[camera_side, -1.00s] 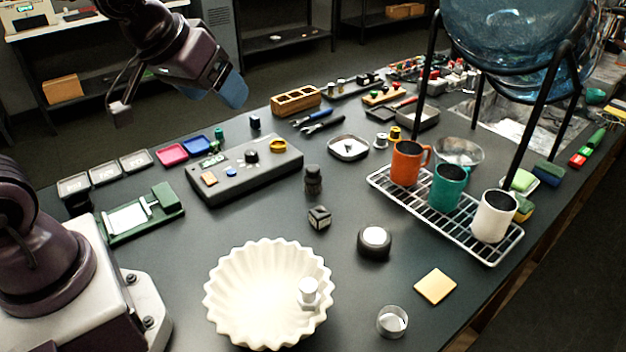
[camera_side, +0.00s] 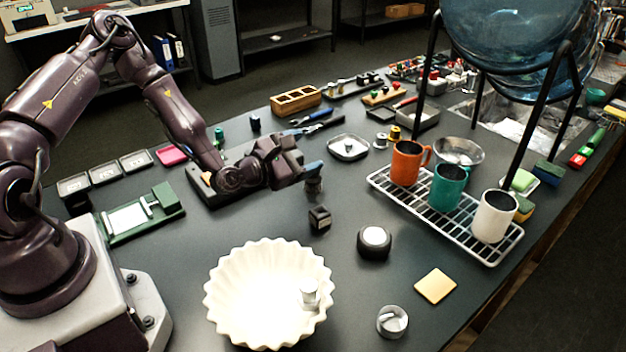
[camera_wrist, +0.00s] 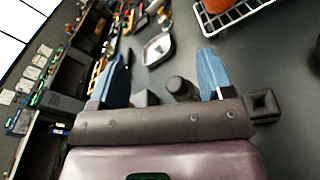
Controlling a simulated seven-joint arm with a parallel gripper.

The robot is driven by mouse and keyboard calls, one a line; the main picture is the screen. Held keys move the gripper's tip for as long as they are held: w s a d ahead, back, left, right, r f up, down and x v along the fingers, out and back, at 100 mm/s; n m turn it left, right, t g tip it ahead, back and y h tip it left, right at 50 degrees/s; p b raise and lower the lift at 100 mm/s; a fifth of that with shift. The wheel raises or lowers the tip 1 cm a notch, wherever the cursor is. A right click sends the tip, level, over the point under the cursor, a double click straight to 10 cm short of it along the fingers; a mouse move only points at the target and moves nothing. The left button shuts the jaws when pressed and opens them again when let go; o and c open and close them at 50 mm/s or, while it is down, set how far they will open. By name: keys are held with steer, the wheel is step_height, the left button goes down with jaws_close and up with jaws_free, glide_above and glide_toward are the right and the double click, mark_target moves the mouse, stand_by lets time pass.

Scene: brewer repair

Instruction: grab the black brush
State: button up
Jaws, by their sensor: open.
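A short, dark cylindrical thing, which looks like the black brush (camera_side: 314,184), stands upright on the table right of the control box. It also shows in the wrist view as a dark round shape (camera_wrist: 181,88) between my blue fingers, closer to the right one. My gripper (camera_side: 312,170) is open and low, right at the upper part of the brush in the side view. The fingers (camera_wrist: 163,62) are wide apart with nothing clamped between them. My gripper and arm hide part of the brush's top and much of the control box.
A small dark cube (camera_side: 320,218) sits just in front of the brush. A dark round tamper-like piece (camera_side: 374,243) and a white fluted bowl (camera_side: 222,290) are nearer. A rack (camera_side: 462,235) holds mugs at right. A metal tray (camera_side: 348,148) lies behind.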

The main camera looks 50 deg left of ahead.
steer(key=a+n+y, duration=0.2)
steer(key=n, duration=0.2)
glide_toward(313, 178)
steer(key=shift+t+y, duration=0.3)
steer(key=shift+t, duration=0.1)
steer(key=w, duration=0.2)
steer(key=w+a, duration=0.1)
steer(key=w, duration=0.2)
steer(key=shift+w+a+r, duration=0.1)
steer(key=shift+w, duration=0.25)
steer(key=shift+w+a+r, duration=0.1)
steer(key=shift+w, duration=0.3)
steer(key=shift+w+a, duration=0.2)
steer(key=shift+w, duration=1.3)
steer(key=shift+w+a, duration=0.25)
steer(key=shift+w, duration=1.25)
steer(key=shift+c, duration=0.3)
steer(key=c, duration=1)
